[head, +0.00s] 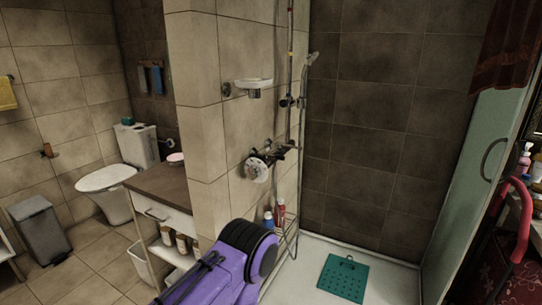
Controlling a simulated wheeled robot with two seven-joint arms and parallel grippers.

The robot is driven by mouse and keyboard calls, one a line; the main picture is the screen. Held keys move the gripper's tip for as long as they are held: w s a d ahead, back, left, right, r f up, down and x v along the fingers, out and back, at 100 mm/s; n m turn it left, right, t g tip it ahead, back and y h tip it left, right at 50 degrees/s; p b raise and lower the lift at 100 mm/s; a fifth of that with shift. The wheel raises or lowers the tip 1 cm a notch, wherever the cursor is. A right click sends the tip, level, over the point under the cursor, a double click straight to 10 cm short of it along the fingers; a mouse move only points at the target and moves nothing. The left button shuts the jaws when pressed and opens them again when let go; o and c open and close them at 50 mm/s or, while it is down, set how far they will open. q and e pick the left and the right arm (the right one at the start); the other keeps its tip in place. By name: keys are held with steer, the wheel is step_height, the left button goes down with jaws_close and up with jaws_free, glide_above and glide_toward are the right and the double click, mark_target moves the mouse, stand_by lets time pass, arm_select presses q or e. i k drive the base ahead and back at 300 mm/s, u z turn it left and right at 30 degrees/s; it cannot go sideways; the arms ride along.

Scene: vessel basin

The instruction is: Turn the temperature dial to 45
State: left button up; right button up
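A round white dial with dark marks (257,168) sits on the tiled wall, at the left end of the shower mixer (277,151). It faces me, but its marks are too small to read, so I cannot tell its setting. A purple and black arm part of mine rises from the bottom middle, below the dial and apart from it in the picture. No fingers of either gripper show.
A soap dish (254,84) is above the dial. Bottles (279,211) stand on a rack below it. A wood-topped cabinet (165,186) is left of the wall corner. The shower tray (395,282) holds a green mat (343,277). A glass panel (470,170) stands at right.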

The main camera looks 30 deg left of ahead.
mark_target(253, 172)
steer(key=u, duration=0.5)
steer(key=k, duration=1.15)
steer(key=z, duration=0.45)
steer(key=i, duration=1.05)
steer(key=u, duration=0.55)
steer(key=i, duration=0.75)
steer(key=u, duration=0.8)
